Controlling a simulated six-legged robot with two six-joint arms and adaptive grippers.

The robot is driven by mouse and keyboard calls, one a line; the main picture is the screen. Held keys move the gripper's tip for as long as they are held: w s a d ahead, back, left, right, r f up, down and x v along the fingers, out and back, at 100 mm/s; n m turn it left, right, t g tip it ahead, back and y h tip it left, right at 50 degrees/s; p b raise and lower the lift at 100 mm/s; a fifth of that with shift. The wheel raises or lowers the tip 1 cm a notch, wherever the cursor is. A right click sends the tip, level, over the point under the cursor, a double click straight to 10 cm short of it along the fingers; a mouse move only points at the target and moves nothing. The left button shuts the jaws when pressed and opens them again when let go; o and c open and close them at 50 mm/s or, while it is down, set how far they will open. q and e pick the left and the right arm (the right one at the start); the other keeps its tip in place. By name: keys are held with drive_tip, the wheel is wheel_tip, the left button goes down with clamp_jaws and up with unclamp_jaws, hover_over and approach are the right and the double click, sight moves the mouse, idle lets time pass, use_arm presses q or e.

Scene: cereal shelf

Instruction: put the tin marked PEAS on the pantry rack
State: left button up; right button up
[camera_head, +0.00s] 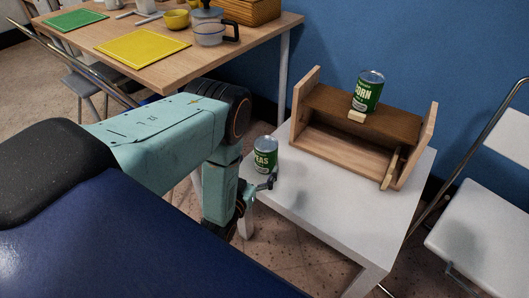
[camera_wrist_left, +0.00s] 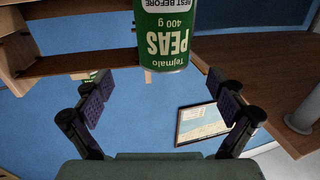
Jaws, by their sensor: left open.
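The green and silver PEAS tin (camera_head: 265,155) stands upright at the left corner of the white table. In the left wrist view, which is upside down, the PEAS tin (camera_wrist_left: 165,38) is at the top centre, its label facing the camera. My left gripper (camera_head: 258,189) is beside the tin on its near side in the head view. In the wrist view its fingers (camera_wrist_left: 161,92) are spread wide, and the tin lies beyond them with nothing gripped. The wooden pantry rack (camera_head: 330,147) stands further back on the table. My right gripper is not in view.
A CORN tin (camera_head: 369,91) stands on the rack's upper shelf, with a small pale block (camera_head: 357,117) before it. The white table (camera_head: 340,220) is clear in front of the rack. A white chair (camera_head: 485,250) is at right; a wooden table (camera_head: 160,70) with kitchenware is behind.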

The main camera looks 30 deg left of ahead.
sight(266, 148)
use_arm(q)
drive_tip(key=w+b, duration=0.1)
drive_tip(key=w, duration=0.1)
drive_tip(key=w+a+b, duration=0.1)
drive_tip(key=w, duration=0.1)
drive_tip(key=w+f+b, duration=0.1)
drive_tip(key=w, duration=0.2)
drive_tip(key=shift+a+b, duration=0.35)
drive_tip(key=shift+b, duration=0.05)
drive_tip(key=shift+w+r, duration=0.1)
drive_tip(key=shift+w, duration=0.2)
drive_tip(key=shift+r, duration=0.1)
drive_tip(key=c, duration=1.7)
drive_tip(key=shift+c, duration=0.8)
